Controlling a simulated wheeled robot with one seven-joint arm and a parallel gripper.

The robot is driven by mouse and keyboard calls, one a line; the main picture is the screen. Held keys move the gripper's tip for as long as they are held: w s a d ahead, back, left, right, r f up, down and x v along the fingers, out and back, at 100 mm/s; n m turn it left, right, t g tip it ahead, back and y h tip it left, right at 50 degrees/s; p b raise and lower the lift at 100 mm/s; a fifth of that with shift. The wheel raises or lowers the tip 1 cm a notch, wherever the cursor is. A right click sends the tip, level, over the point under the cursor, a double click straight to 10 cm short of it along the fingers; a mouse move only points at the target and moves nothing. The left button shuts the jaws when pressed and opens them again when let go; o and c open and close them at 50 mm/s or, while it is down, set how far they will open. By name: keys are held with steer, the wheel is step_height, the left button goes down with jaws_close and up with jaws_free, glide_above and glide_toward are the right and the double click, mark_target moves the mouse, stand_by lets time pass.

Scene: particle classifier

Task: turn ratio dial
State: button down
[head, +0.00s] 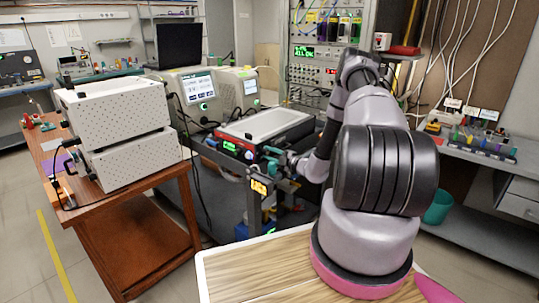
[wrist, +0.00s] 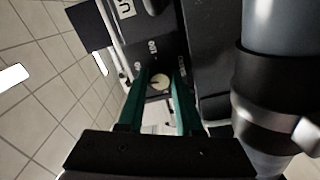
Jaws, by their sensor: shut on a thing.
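The ratio dial (wrist: 160,82) is a small round cream knob with a dark pointer mark, on a dark panel (wrist: 145,50) with white lettering. In the wrist view it sits between the tips of my gripper's two teal fingers (wrist: 159,78), which are closed on it. In the head view my gripper (head: 274,158) is at the right front of a red-fronted instrument (head: 228,147) with a green display. The dial cannot be made out there.
Two stacked white boxes (head: 118,108) stand on a brown cart (head: 122,185) at left. A post with an orange display (head: 260,187) stands just below my gripper. Grey monitor units (head: 193,90) stand behind. Tiled floor shows at left in the wrist view.

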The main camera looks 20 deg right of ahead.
steer(key=shift+d+f+m, duration=0.1)
steer(key=shift+m, duration=1.6)
steer(key=c, duration=0.8)
jaws_free()
steer(key=shift+c, duration=0.2)
steer(key=v, duration=1.1)
